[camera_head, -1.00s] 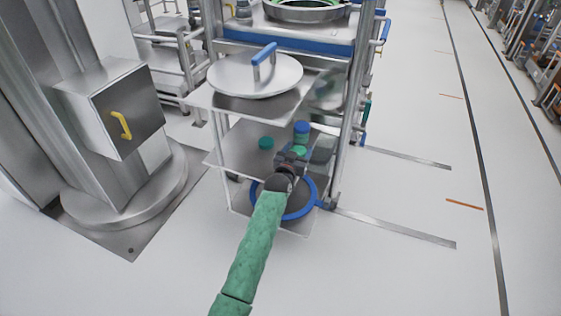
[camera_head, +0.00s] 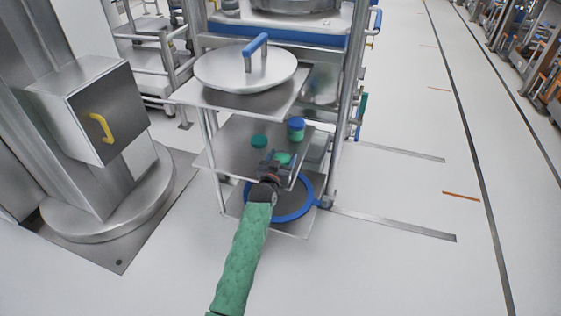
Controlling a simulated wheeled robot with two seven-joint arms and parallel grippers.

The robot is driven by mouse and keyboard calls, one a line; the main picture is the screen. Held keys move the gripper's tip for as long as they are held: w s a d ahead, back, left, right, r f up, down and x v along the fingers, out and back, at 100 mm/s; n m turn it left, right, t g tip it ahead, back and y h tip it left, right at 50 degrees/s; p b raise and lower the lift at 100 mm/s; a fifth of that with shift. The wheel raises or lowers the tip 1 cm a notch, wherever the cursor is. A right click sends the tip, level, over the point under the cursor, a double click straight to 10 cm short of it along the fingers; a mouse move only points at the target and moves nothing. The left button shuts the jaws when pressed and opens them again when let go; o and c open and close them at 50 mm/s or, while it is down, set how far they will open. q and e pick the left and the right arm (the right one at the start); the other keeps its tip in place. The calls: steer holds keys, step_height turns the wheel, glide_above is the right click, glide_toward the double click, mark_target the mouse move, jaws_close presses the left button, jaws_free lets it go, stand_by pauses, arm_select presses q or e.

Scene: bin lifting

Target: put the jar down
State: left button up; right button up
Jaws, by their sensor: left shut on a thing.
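My left gripper (camera_head: 279,165) is at the front of the cart's middle shelf (camera_head: 228,153), shut on a jar with a green top (camera_head: 282,158). Most of this jar's body is hidden by the gripper, and I cannot tell whether it touches the shelf. A blue-lidded jar (camera_head: 296,123) stands behind it, a little to the right. Another green-topped item (camera_head: 259,141) is on the shelf behind and to the left. My right gripper is not in view.
Above is a shelf with a round metal lid (camera_head: 240,72) with a blue handle. Below is a blue-rimmed round item (camera_head: 308,192). Metal posts (camera_head: 343,120) stand on the right. Open floor lies right.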

arm_select(q)
steer(key=shift+f, duration=0.4)
steer(key=shift+r, duration=0.2)
steer(key=shift+f, duration=0.15)
steer(key=o, duration=1.3)
steer(key=v, duration=1.2)
